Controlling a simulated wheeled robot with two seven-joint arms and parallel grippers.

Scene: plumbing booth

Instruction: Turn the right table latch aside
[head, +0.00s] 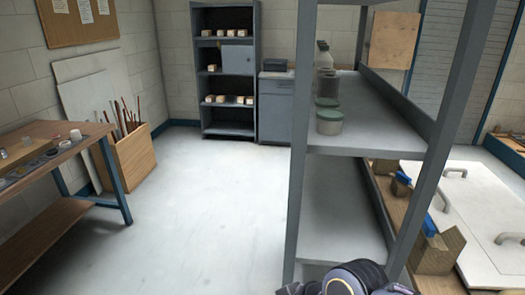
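No latch can be made out for certain. At the right, a white panel (482,215) with grey handles lies beside wooden blocks (437,252). Small blue parts (430,225) sit at these blocks along the panel's left edge; I cannot tell whether any is a table latch. A dark rounded part of my own arm shows at the bottom centre-right. No fingers of my left or right gripper show.
A grey shelf rack (345,205) with jars (329,122) stands between the open floor (205,190) and the panel. A wooden workbench (70,150) with small parts is at left, near a wooden bin (133,158). A dark shelf unit (228,88) stands at the back.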

